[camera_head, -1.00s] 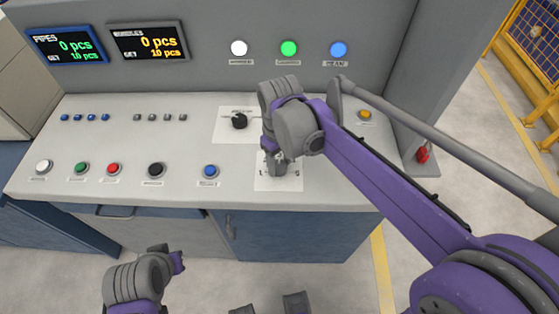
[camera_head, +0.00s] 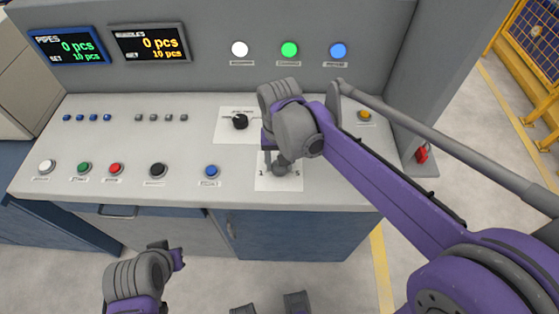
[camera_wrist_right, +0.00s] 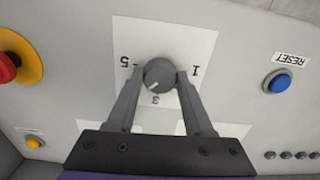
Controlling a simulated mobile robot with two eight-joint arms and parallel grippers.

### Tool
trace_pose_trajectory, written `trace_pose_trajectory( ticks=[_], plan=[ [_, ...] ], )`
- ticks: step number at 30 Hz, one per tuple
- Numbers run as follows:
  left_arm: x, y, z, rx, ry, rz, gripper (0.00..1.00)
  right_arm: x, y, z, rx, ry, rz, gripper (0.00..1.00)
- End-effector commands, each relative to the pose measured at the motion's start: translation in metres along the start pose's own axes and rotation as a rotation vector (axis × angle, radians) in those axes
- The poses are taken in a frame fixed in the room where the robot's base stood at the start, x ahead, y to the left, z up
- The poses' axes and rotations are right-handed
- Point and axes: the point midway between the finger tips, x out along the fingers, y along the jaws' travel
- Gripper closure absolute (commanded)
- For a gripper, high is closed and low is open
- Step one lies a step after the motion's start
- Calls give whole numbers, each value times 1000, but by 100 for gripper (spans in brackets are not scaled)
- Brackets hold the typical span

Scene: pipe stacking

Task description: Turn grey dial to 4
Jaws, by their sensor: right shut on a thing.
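The grey dial (camera_wrist_right: 159,76) sits on a white label plate (camera_wrist_right: 190,45) in the right wrist view. The numbers 5, 3 and 1 show around it; 2 and 4 are not readable. Its white mark points to the lower left in that view, between 3 and 5 and close to 3. My right gripper (camera_wrist_right: 160,78) is shut on the dial, one finger on each side. In the head view my right gripper (camera_head: 279,166) covers most of the dial, above its plate (camera_head: 265,185). My left gripper (camera_head: 170,256) hangs in front of the console, away from the controls; its jaws are unclear.
A black knob (camera_head: 240,121) lies up and left of my right gripper. A blue reset button (camera_wrist_right: 278,82) and a red emergency button (camera_wrist_right: 8,68) on yellow flank the dial.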

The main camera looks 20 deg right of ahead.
Motion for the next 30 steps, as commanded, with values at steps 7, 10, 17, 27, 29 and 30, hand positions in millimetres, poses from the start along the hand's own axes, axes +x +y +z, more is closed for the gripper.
trace_pose_trajectory(
  ticks=[7, 10, 17, 27, 29, 30],
  plan=[
    [-1, 0, -1, 0, 1, 0, 100, 0, 0, 0, 97, 0, 0, 100],
    [-1, 0, -1, 0, 1, 0, 100, 0, 0, 0, 117, 0, 0, 100],
    [-1, 0, -1, 0, 1, 0, 100, 0, 0, 0, 132, 0, 0, 100],
    [-1, 0, -1, 0, 1, 0, 100, 0, 0, 0, 131, 0, 0, 34],
    [-1, 0, -1, 0, 1, 0, 100, 0, 0, 0, 131, 0, 0, 23],
    [-1, 0, -1, 0, 1, 0, 100, 0, 0, 0, 131, 0, 0, 18]
  ],
)
